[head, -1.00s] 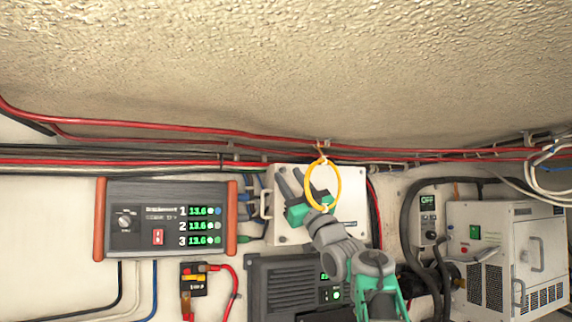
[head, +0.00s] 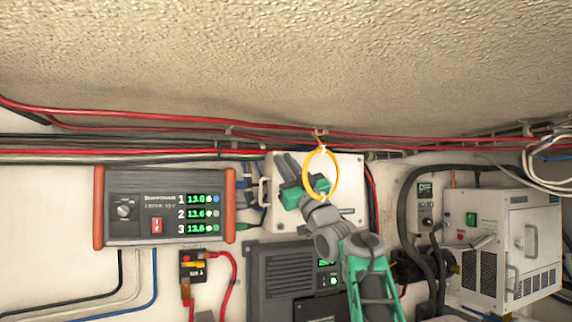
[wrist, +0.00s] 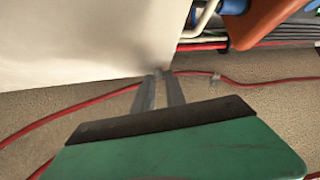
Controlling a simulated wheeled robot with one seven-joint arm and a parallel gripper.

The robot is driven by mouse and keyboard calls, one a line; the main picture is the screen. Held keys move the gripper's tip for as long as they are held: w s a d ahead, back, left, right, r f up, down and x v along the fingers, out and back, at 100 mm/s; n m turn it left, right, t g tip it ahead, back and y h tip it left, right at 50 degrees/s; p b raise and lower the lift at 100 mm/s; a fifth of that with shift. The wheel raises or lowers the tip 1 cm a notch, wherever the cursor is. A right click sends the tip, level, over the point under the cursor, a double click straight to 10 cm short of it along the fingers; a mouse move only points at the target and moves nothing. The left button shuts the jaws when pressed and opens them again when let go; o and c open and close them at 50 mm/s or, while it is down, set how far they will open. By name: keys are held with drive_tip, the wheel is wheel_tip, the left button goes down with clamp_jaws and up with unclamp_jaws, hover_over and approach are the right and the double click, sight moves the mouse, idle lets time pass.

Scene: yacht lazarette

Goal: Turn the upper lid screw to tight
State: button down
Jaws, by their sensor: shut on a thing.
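The white box (head: 345,190) is mounted on the wall, with its pale lid facing me. My gripper (head: 284,160) is at the lid's upper left corner, its narrow grey fingers close together. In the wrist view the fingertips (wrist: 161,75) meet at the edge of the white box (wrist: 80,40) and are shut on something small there. This fits the upper lid screw, but the fingers hide it, so its head and angle cannot be read.
A yellow ring (head: 336,172) hangs in front of the lid, close beside my gripper. A handle (head: 264,190) sticks out left of the box. Red cables (head: 420,141) run above. A dark unit (head: 290,280) is below, and an orange-ended panel (head: 165,207) is to the left.

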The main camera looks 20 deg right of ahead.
drive_tip(key=shift+a+f+m+h+b, duration=0.1)
drive_tip(key=shift+m+h+b, duration=0.3)
drive_tip(key=shift+m, duration=0.2)
drive_tip(key=m+g+h+p, duration=0.2)
drive_tip(key=m+h, duration=0.4)
drive_tip(key=m, duration=0.3)
drive_tip(key=a+r+m+g+h+p, duration=0.1)
drive_tip(key=m+g+h+p, duration=0.1)
drive_tip(key=m+g+h, duration=0.2)
drive_tip(key=m+g+h+p, duration=0.2)
drive_tip(key=m+g+h, duration=0.1)
drive_tip(key=m+h, duration=0.7)
drive_tip(key=shift+a+r+m, duration=0.1)
drive_tip(key=shift+a+m, duration=0.1)
drive_tip(key=shift+m, duration=0.95)
drive_tip(key=shift+a+r+m, duration=0.1)
drive_tip(key=shift+a+m, duration=0.1)
drive_tip(key=shift+m, duration=0.95)
drive_tip(key=shift+f+m+g+p, duration=0.1)
drive_tip(key=shift+m+g+p, duration=0.35)
drive_tip(key=shift+m+g, duration=0.15)
